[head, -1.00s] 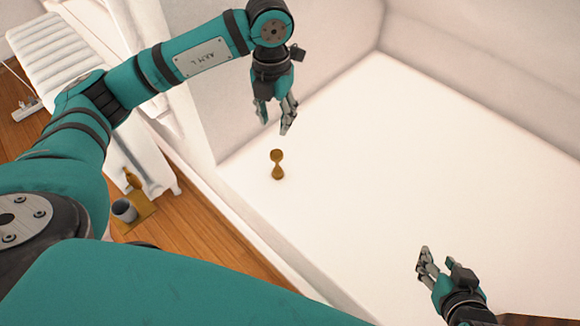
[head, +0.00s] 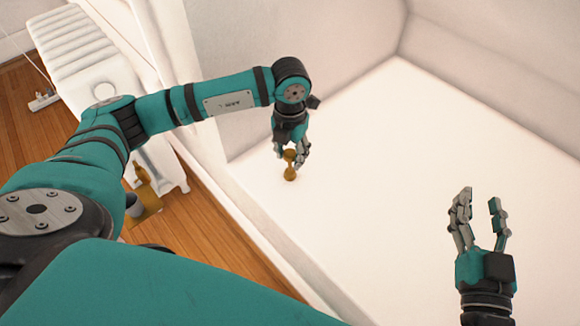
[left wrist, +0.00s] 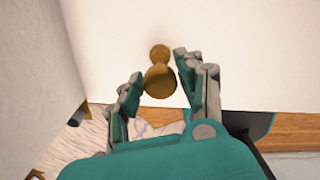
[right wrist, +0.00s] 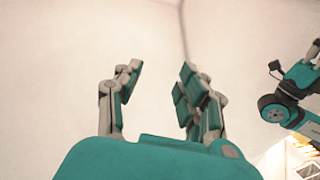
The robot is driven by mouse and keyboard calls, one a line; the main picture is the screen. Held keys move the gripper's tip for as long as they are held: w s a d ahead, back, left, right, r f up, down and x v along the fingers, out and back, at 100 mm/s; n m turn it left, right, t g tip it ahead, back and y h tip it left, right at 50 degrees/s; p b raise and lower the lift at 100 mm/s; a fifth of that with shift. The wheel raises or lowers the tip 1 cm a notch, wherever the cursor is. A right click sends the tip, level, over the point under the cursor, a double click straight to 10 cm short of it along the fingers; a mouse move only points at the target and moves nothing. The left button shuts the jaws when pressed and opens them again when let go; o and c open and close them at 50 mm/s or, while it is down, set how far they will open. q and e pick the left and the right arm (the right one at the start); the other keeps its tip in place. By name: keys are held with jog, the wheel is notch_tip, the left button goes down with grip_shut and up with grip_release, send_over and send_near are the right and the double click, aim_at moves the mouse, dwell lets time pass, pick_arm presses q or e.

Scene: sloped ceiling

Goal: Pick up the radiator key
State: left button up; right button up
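The radiator key (head: 290,174) is a small brass piece with a narrow waist and two wider ends. It stands upright on the white surface near its left edge. My left gripper (head: 290,158) is low at the key, its fingers on either side of the upper end. In the left wrist view the key (left wrist: 158,82) shows between the open fingertips (left wrist: 157,66), with a gap on the left side. Whether the right finger touches it I cannot tell. My right gripper (head: 480,198) is open and empty above the surface; it also shows in the right wrist view (right wrist: 161,68).
The white surface (head: 400,150) is otherwise clear, with pale walls at its back and left. A white radiator (head: 90,50) stands at the left on the wooden floor (head: 200,240). A board (head: 150,207) there carries a grey cup (head: 133,204) and a brass item (head: 142,174).

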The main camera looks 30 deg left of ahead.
aim_at(290, 170)
pick_arm(q)
notch_tip(290, 170, down, 4)
jog(key=shift+r+b, duration=0.1)
jog(key=shift+b, duration=0.3)
jog(key=shift+f, duration=0.2)
grip_shut()
pick_arm(e)
jog(key=r+t, duration=0.2)
jog(key=r, duration=0.1)
jog(key=r+t, duration=0.1)
jog(key=shift+s+a+r+y, duration=0.25)
jog(key=shift+s+r+y, duration=0.05)
jog(key=shift+s+y, duration=0.1)
